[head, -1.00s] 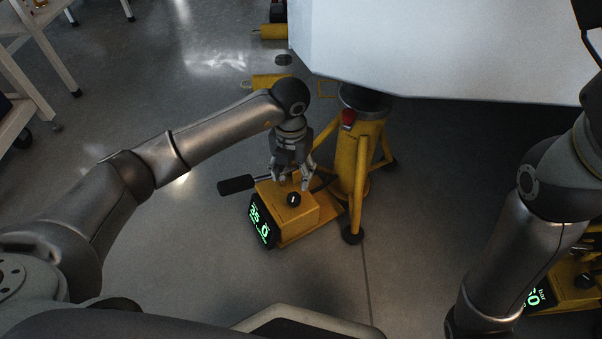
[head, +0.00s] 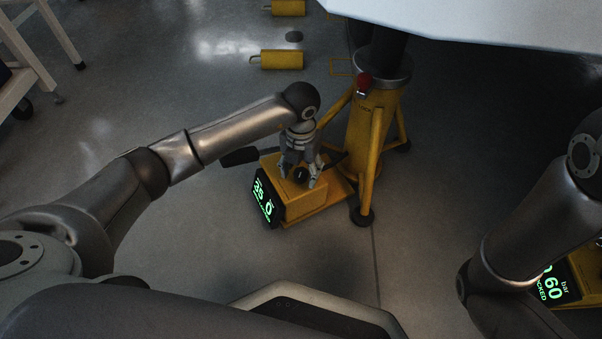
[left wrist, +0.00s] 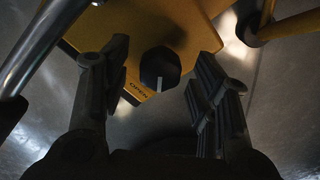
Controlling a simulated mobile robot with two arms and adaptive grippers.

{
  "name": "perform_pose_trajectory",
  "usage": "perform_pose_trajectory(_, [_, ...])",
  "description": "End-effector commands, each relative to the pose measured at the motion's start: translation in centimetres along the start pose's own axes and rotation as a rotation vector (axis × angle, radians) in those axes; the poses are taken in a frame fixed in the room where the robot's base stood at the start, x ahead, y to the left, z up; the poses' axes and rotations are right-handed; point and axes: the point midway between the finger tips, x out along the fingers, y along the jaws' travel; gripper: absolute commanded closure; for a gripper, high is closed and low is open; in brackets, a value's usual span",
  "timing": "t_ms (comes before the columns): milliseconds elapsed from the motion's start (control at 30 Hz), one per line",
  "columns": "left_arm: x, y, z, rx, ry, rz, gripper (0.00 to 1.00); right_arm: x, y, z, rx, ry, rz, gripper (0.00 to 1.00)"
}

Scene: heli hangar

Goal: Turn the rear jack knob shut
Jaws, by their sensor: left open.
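The jack knob (head: 301,174) is a small black knob with a white mark on top of a yellow pump box (head: 307,203). In the left wrist view the knob (left wrist: 160,68) sits between the fingers, with the word OPEN printed beside it. My left gripper (head: 300,178) is open and points down over the box, its fingers on either side of the knob. I cannot tell whether they touch it. The box's black display (head: 265,201) shows green digits. My right arm shows at the right, but its gripper is out of view.
A yellow jack stand (head: 370,130) with a red part (head: 364,82) on it stands right behind the box. A black-gripped lever (head: 240,157) sticks out left of the box. A second yellow unit with a display (head: 552,285) is at the lower right.

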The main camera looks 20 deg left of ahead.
Motion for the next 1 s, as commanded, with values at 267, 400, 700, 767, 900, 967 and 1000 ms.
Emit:
perform_pose_trajectory(267, [0.25,-0.01,0.02,0.000,-0.001,0.000,0.45,-0.14,-0.05,-0.07,0.000,0.001,-0.001,0.60])
perform_pose_trajectory(400, [0.24,-0.02,0.02,0.000,-0.001,0.000,0.54,-0.14,-0.05,-0.08,0.000,0.001,-0.001,0.60])
perform_pose_trajectory(700, [0.23,-0.02,0.02,0.000,-0.001,0.000,0.92,-0.15,-0.05,-0.08,0.000,0.001,-0.001,0.60])
perform_pose_trajectory(767, [0.22,-0.01,0.02,0.001,-0.001,0.000,0.92,-0.14,-0.05,-0.07,0.000,0.001,-0.001,0.60])
perform_pose_trajectory(900, [0.16,0.01,0.02,0.013,-0.001,0.001,0.92,0.01,-0.01,-0.01,0.000,0.000,-0.001,0.60])
perform_pose_trajectory(967, [0.13,0.01,0.02,0.026,-0.001,0.001,0.92,0.15,0.02,0.04,0.000,0.000,-0.001,0.60])
perform_pose_trajectory(1000, [0.10,0.02,0.03,0.039,-0.001,0.001,0.92,0.28,0.04,0.08,0.000,0.000,-0.001,0.60])
